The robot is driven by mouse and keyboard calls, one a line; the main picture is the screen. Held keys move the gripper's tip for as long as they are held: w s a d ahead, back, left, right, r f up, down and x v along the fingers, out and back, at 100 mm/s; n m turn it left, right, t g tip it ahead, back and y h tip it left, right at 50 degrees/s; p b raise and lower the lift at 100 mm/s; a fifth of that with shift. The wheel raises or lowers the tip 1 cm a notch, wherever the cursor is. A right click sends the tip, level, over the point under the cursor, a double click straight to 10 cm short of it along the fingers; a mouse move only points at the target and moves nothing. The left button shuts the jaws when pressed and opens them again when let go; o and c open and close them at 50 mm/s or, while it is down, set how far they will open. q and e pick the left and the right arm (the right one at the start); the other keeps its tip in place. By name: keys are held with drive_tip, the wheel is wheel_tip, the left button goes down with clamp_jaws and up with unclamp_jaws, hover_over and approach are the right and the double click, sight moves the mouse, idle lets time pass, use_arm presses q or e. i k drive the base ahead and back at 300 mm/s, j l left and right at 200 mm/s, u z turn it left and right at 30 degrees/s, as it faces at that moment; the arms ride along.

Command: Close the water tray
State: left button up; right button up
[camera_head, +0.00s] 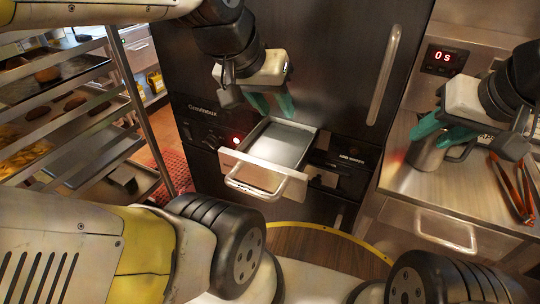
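The water tray (281,145) is a shallow metal drawer with a bar handle (254,188). It sticks out from the front of the dark oven (325,60). My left gripper (271,104) is above the back part of the tray, pointing down, with its green fingers a little apart and nothing seen between them. My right gripper (445,134) is at the right, over the steel counter, at a metal jug (427,157). Its green fingers overlap the jug, and I cannot tell whether they grip it.
A rack (118,62) with trays of food stands at the left. The oven's tall door handle (384,75) is right of my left gripper. Tongs (515,190) lie on the counter (430,190) at the right. Wooden floor (320,243) shows in front of the tray.

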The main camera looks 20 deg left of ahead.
sight(274, 156)
drive_tip(key=u, duration=0.95)
drive_tip(key=k+l+u, duration=0.15)
drive_tip(key=u, duration=0.2)
drive_tip(key=k+l+u, duration=0.15)
drive_tip(key=u, duration=0.25)
drive_tip(key=k+l+u, duration=0.1)
drive_tip(key=u, duration=0.25)
drive_tip(key=k, duration=0.1)
